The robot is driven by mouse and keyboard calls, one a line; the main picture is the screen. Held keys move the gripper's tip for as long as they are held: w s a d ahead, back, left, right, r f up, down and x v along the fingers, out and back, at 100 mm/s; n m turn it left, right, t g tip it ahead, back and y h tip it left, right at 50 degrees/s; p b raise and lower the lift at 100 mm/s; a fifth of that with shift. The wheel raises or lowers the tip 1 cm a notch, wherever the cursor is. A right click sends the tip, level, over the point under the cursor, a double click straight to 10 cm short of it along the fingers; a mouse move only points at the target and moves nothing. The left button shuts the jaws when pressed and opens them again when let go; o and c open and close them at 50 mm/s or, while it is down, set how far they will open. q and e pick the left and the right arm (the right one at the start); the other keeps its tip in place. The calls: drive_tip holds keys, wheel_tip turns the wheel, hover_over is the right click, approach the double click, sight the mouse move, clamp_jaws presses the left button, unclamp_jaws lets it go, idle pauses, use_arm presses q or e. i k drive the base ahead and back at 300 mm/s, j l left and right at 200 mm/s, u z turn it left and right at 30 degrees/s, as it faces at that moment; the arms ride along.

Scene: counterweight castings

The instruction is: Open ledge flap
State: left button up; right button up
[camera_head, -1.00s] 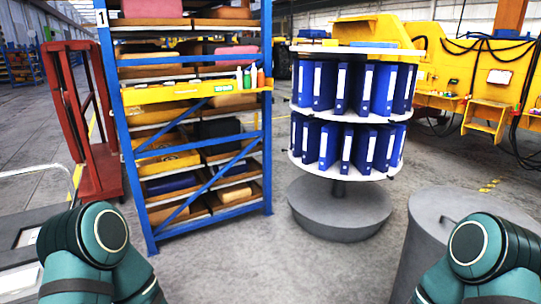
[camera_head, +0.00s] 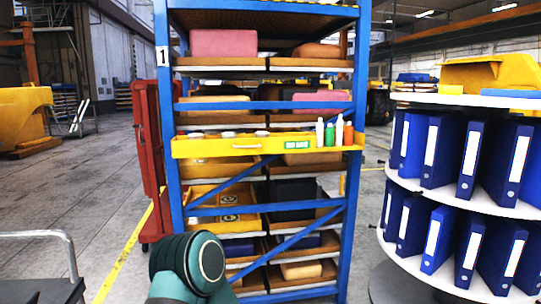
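A yellow ledge (camera_head: 215,148) runs across the front of the blue shelving rack, at about mid height. It has a small pale handle on its front face and a green-and-white label to the right of it. Several round lids lie along its top, and several small bottles (camera_head: 330,134) stand at its right end. I cannot tell from here which part of the ledge is hinged. A teal link of my arm shows at the bottom, in front of the rack's lower left. Neither of my grippers is in view.
The blue rack (camera_head: 358,90) holds several castings on its shelves. A round white stand (camera_head: 430,190) with blue binders is close on the right. A red cart (camera_head: 148,150) stands just left of the rack. A metal rail (camera_head: 68,245) is at lower left. Open floor lies further left.

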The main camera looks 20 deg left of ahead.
sight(245, 147)
drive_tip(key=i+l+u, duration=0.1)
drive_tip(key=i+u, duration=0.15)
drive_tip(key=i, duration=0.15)
drive_tip(key=i+l+u, duration=0.25)
drive_tip(key=i, duration=0.15)
drive_tip(key=i+l+u, duration=0.1)
drive_tip(key=i+u, duration=0.2)
drive_tip(key=i, duration=0.1)
